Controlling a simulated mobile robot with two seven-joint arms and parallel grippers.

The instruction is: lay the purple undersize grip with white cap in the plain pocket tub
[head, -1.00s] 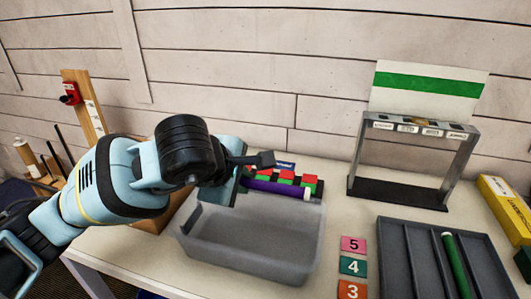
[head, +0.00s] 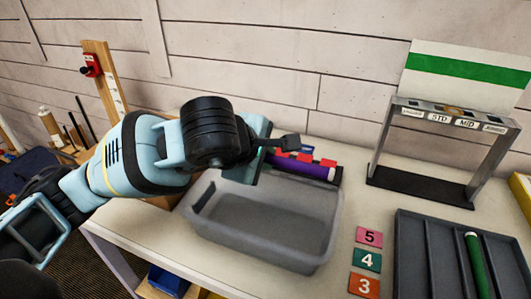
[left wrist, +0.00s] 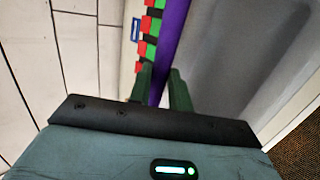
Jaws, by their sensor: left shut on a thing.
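The purple grip (head: 300,167) with a white cap (head: 331,174) at its right end is held roughly level above or just behind the far rim of the tub; its exact height is hard to tell. My left gripper (head: 262,160) is shut on it near its left end. In the left wrist view, the purple grip (left wrist: 171,40) passes between the two dark green fingers (left wrist: 161,88). The plain grey translucent tub (head: 265,255) stands on the table below and in front, and looks empty. My right gripper is in neither view.
Red and green blocks (head: 306,151) stand behind the grip. A dark slotted tray (head: 410,255) with a green grip (head: 477,265) is at right. Number cards (head: 367,262) lie between tub and tray. A labelled metal stand (head: 380,150) is at the back right.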

